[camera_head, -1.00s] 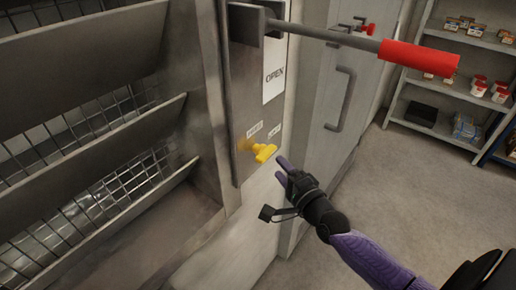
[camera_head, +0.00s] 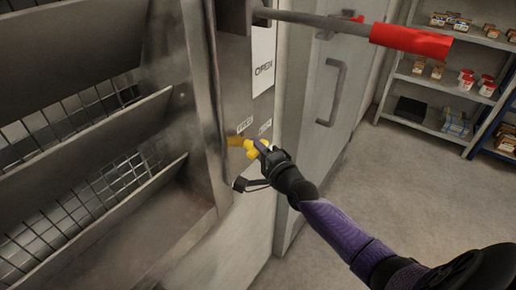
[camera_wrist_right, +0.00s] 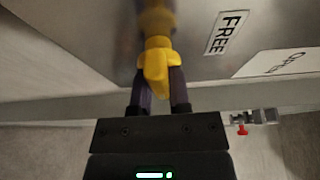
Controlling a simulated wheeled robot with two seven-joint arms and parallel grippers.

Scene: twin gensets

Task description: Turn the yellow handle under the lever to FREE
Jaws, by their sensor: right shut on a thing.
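The yellow handle (camera_head: 248,147) sticks out of the grey metal panel below the lever. It also shows in the right wrist view (camera_wrist_right: 156,66), between the two purple fingers. My right gripper (camera_head: 262,148) is shut on the handle's outer end; it also shows in the right wrist view (camera_wrist_right: 160,88). A label reading FREE (camera_wrist_right: 229,32) is on the panel beside the handle, and a second label sits to its right in the head view. The lever with its red grip (camera_head: 410,40) reaches out to the right above. My left gripper is not in view.
Metal louvres (camera_head: 90,140) over a grid lie at left. A grey cabinet door with a bar handle (camera_head: 332,92) is behind. Shelves (camera_head: 430,128) stand at far right. The floor between is clear.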

